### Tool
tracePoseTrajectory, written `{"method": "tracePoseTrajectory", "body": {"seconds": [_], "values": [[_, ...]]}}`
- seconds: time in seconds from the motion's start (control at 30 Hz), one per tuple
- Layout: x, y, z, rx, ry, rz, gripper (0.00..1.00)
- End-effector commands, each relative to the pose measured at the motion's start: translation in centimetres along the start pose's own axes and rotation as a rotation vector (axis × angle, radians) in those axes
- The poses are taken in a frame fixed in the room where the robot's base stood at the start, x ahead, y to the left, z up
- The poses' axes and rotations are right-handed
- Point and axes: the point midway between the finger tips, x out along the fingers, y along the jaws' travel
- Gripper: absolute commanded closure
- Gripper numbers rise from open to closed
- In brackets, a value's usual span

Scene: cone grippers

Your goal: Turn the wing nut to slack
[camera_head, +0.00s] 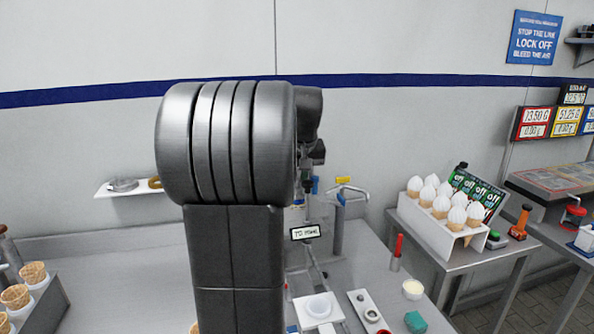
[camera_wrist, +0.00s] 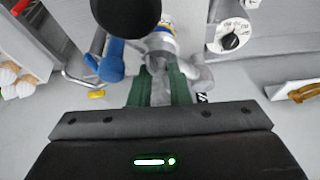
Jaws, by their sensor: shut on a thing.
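In the wrist view my gripper (camera_wrist: 160,78) has its two green-padded fingers shut on a small grey metal piece (camera_wrist: 159,88), which looks like the wing nut. The fingers cover most of it, so its wings and their angle cannot be made out. A blue handle (camera_wrist: 114,66) stands just left of the fingers, and a dark round part (camera_wrist: 127,14) hangs over the top of the view. In the head view my arm hides the gripper and the wing nut.
A dial with a black knob (camera_wrist: 232,40) is right of the gripper in the wrist view. In the head view, a cone holder (camera_head: 430,228) stands right on a side table. A red-handled tool (camera_head: 397,250), a white bowl (camera_head: 413,289) and a teal block (camera_head: 415,321) are on the bench.

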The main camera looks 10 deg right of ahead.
Motion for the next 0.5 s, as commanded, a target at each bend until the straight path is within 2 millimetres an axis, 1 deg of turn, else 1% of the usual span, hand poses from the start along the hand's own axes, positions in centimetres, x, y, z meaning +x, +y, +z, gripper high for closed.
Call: {"method": "tracePoseTrajectory", "body": {"seconds": [0.03, 0.5], "values": [[-0.45, 0.18, -0.19, -0.038, 0.001, -0.017, 1.0], [-0.26, 0.53, -0.3, -0.45, 0.002, -0.188, 1.0]]}}
